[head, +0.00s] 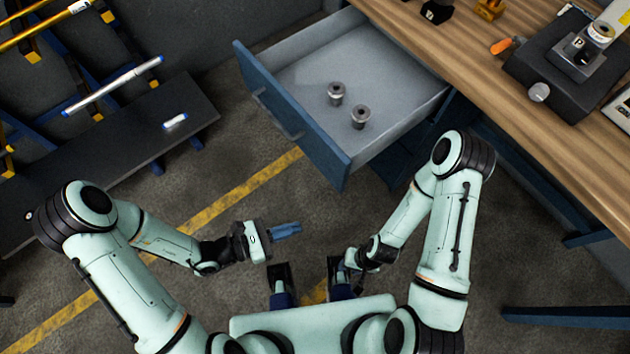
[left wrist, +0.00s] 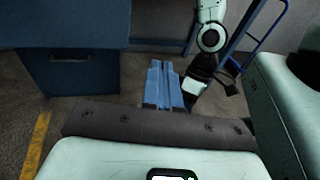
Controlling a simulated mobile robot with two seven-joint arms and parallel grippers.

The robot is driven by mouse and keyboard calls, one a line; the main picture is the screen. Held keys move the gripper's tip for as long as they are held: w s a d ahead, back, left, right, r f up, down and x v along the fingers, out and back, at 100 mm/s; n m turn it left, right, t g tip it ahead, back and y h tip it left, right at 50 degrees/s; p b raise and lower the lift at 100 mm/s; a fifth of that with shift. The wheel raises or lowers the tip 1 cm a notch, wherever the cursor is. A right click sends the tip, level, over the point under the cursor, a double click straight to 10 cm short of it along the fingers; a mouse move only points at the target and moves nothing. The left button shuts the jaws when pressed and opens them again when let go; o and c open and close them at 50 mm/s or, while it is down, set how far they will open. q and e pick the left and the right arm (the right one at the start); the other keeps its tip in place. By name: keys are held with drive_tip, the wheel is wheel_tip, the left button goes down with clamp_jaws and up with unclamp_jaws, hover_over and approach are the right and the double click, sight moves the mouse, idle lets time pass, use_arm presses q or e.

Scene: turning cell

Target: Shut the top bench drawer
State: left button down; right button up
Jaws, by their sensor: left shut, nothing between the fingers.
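The top bench drawer (head: 325,158) stands pulled well out from the bench in the head view. Its blue front, with a bar handle (head: 278,118), faces lower left. Two grey metal round parts (head: 336,92) (head: 360,116) stand inside on the drawer floor. My left gripper (head: 298,228) is shut and empty, below the drawer front in the picture and apart from it. Its blue fingers also show together in the left wrist view (left wrist: 165,84). My right gripper (head: 346,270) is folded low near my body; whether its fingers are open is unclear.
The wooden bench top (head: 470,60) holds a dark fixture (head: 560,85) and an orange-handled tool (head: 505,46). A dark shelf (head: 130,130) with a white marker-like item (head: 175,122) stands at left. Floor with a yellow line (head: 235,195) lies clear between shelf and drawer.

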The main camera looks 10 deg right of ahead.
sight(330, 168)
use_arm(q)
drive_tip(key=w+a+r+n+t, duration=0.2)
drive_tip(key=w+a+n+t, duration=0.1)
drive_tip(key=w+t, duration=0.25)
drive_tip(key=shift+y, duration=0.3)
drive_tip(key=b+x, duration=0.1)
drive_tip(key=x, duration=1.3)
drive_tip(key=shift+d+f, duration=0.15)
drive_tip(key=shift+d, duration=0.1)
